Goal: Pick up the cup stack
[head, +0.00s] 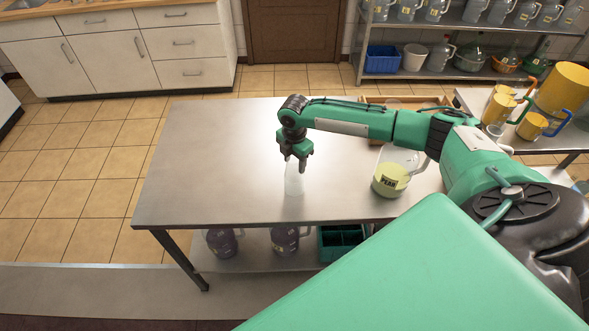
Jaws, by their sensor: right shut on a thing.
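The cup stack (293,181) is a pale, translucent upright shape over the metal table (210,160). My right gripper (297,165) points down and is shut on the top of the cup stack. I cannot tell whether the base of the stack touches the table. My left gripper is not in the view.
A clear jug of yellow liquid with a dark label (391,178) stands right of the cup stack. A wooden tray (420,102) is partly hidden behind my arm. Yellow pitchers (532,125) stand on a side table at right. The table's left half is clear.

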